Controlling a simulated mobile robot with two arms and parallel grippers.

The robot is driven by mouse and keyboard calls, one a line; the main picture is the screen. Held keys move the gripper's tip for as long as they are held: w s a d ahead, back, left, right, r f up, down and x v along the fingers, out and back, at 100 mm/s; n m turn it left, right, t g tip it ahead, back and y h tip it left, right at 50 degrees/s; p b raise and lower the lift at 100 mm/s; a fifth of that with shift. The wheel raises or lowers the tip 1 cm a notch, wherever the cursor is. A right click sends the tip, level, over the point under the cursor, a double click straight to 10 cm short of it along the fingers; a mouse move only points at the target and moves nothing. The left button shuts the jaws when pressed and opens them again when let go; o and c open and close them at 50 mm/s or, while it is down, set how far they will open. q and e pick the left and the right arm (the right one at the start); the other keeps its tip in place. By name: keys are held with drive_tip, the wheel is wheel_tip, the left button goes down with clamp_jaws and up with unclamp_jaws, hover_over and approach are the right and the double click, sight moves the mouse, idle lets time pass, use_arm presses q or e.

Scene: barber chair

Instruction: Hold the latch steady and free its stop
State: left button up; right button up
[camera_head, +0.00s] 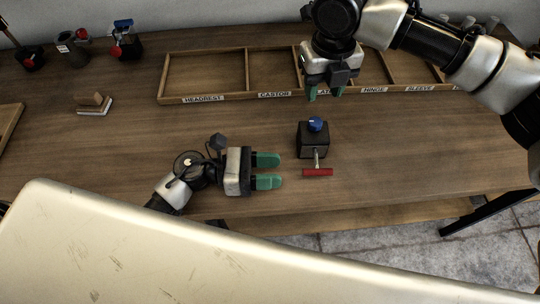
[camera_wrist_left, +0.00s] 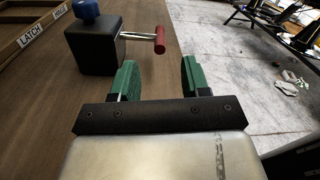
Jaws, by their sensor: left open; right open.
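The latch (camera_head: 313,142) is a black block with a blue knob (camera_head: 316,124) on top and a metal rod ending in a red crossbar handle (camera_head: 318,172) at its front. It stands upright on the table. It also shows in the left wrist view (camera_wrist_left: 93,46), with the red handle (camera_wrist_left: 160,40) pointing right. My left gripper (camera_head: 268,172) is open and empty, its green fingers pointing at the latch from the left with a gap between. My right gripper (camera_head: 325,93) is open above and behind the latch, fingers pointing down, apart from the knob. I cannot tell which part is the stop.
A wooden compartment tray (camera_head: 205,98) with labels lies behind the latch. A small block on a pale base (camera_head: 94,104) sits at left. Several dark holders with tools (camera_head: 124,45) stand at the back left. The table's front edge is close to the red handle.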

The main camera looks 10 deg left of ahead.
sight(304, 170)
use_arm(q)
drive_tip(key=x, duration=0.5)
drive_tip(key=f+x, duration=0.1)
drive_tip(key=x, duration=0.1)
drive_tip(key=shift+d, duration=0.25)
drive_tip(key=shift+w, duration=0.1)
drive_tip(key=shift+c, duration=0.4)
clamp_jaws()
drive_tip(key=shift+o, duration=0.4)
unclamp_jaws()
drive_tip(key=shift+a, duration=0.1)
drive_tip(key=v, duration=1.2)
